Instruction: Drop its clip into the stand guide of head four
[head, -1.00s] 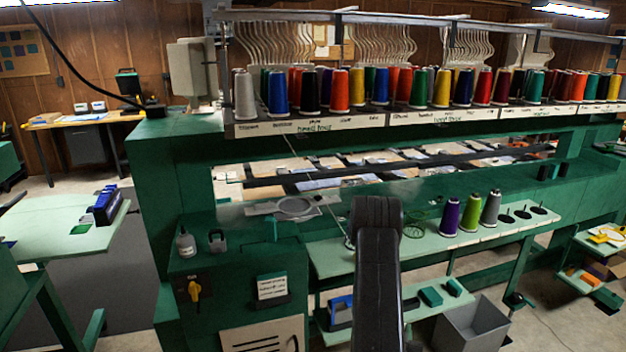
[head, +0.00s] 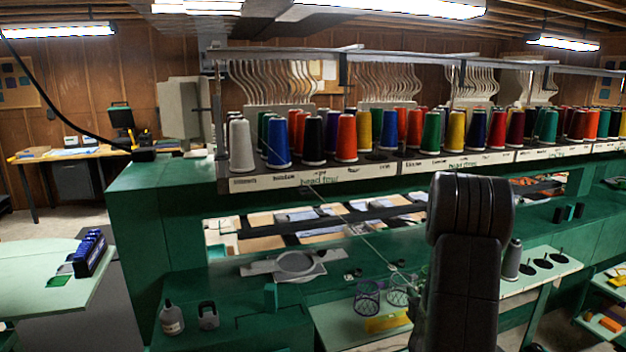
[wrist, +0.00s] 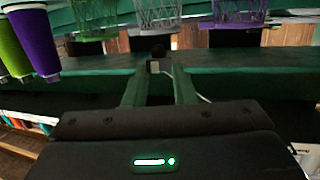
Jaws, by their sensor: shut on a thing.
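My gripper (wrist: 157,82) shows in the wrist view with two green fingers closed around a small dark clip with a pale patch (wrist: 155,66). Pale curved wire guides (head: 268,84) rise behind those cones. I cannot tell which part is the stand guide.
A grey hoop (head: 296,264) lies on the machine bed. Purple (wrist: 35,40) and green cones show at the wrist view's left.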

